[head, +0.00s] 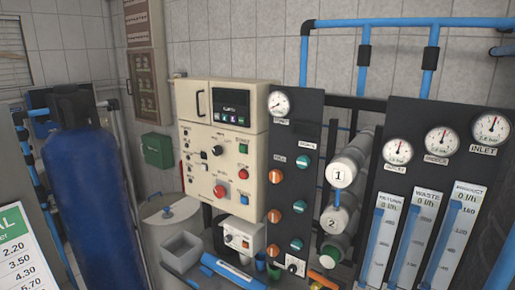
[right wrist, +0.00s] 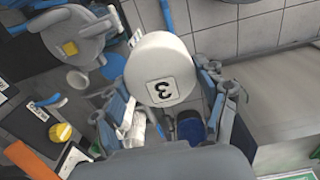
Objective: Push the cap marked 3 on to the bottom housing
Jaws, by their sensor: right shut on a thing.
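The white round cap marked 3 (right wrist: 162,62) is in the right wrist view, its label upside down in the picture. My right gripper (right wrist: 168,95) is shut on it, with a finger on either side. In the head view the housings lie stacked at the right of the dark panel. The upper ones carry white caps marked 1 (head: 340,174) and 2 (head: 333,220). The bottom housing (head: 334,250) sits below them and shows a green ring and no numbered cap. Neither gripper shows in the head view, so the gap from cap 3 to the bottom housing cannot be seen.
A dark panel with knobs (head: 291,160) stands left of the housings. A gauge and flow-meter panel (head: 440,150) stands close on their right. A beige control cabinet (head: 222,140), a grey bin (head: 182,250) and a blue tank (head: 95,190) are farther left.

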